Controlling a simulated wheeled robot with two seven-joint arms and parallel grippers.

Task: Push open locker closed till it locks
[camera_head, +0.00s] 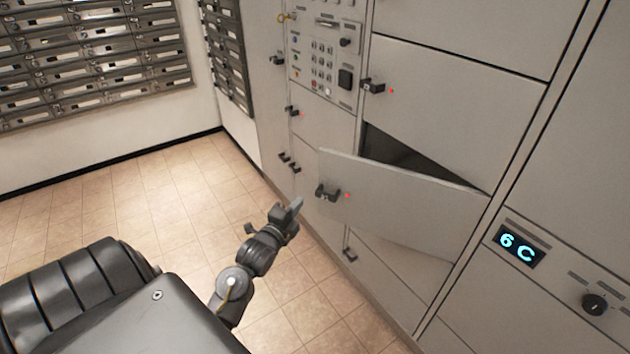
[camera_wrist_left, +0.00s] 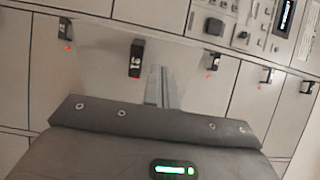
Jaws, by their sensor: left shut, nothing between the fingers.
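The open locker door (camera_head: 410,205) is a pale grey panel, hinged on its right and swung partly out, with a dark gap above it. A dark handle (camera_head: 327,192) and a small red light sit near its free left edge. My left gripper (camera_head: 297,203) is shut and empty, in front and to the left of this edge, with a gap seeming to show between them. In the left wrist view, the shut fingers (camera_wrist_left: 161,88) point toward pale locker fronts. A dark numbered handle (camera_wrist_left: 136,58) is just left of the fingers. My right gripper is out of view.
Shut locker doors (camera_head: 455,95) surround the open one. A keypad panel (camera_head: 325,65) is above left, and a lit "6C" display (camera_head: 519,246) is at right. Metal mailboxes (camera_head: 90,65) line the far wall. The tiled floor (camera_head: 130,215) at left is clear.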

